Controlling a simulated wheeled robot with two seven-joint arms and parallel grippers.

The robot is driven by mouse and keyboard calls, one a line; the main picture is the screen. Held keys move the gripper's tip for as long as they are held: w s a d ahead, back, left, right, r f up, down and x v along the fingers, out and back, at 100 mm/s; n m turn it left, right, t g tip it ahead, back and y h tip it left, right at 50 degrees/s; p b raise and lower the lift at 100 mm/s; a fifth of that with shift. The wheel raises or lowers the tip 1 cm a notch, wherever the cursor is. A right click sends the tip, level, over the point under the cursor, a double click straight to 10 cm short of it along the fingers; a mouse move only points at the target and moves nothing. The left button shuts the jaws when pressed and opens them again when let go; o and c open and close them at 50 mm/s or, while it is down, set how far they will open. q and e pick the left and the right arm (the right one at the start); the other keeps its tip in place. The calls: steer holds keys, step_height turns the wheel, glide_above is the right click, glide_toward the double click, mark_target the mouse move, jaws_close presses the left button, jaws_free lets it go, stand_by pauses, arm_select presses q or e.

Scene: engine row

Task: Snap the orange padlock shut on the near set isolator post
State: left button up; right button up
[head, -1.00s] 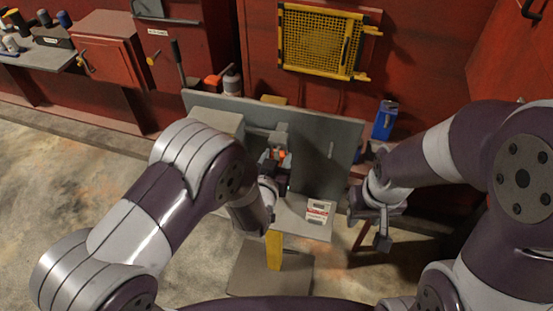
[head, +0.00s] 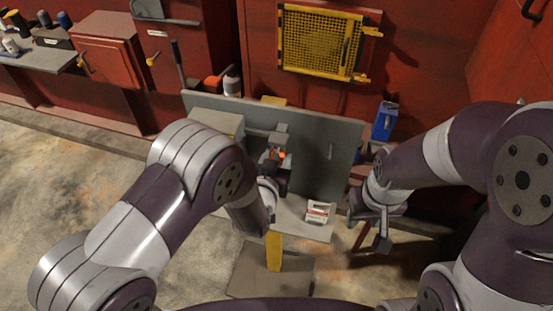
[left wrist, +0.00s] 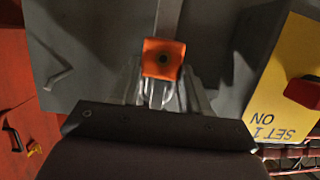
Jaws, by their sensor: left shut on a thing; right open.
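The orange padlock (left wrist: 163,60) is between the fingers of my left gripper (left wrist: 160,85) in the left wrist view, with its metal shackle toward the palm. A little of its orange also shows in the head view (head: 283,155). My left gripper (head: 274,164) is shut on it, just in front of the grey upright fitting (head: 281,131) on the bench. A grey bar (left wrist: 168,16) runs up beyond the padlock in the wrist view; I cannot tell whether they touch. My right gripper (head: 369,226) is open and empty, right of the bench.
A yellow panel (left wrist: 272,110) marked "SET 1 ON" carries a red switch (left wrist: 304,92). A grey back panel (head: 320,150) stands behind the fitting. A white-and-red label card (head: 318,211) lies on the bench. A blue container (head: 385,120) stands at the back right.

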arm_select(q)
steer(key=o, duration=1.2)
steer(key=b+v, duration=0.3)
steer(key=v, duration=0.9)
steer(key=shift+s, duration=0.35)
steer(key=shift+a+r, duration=0.1)
steer(key=shift+r, duration=0.05)
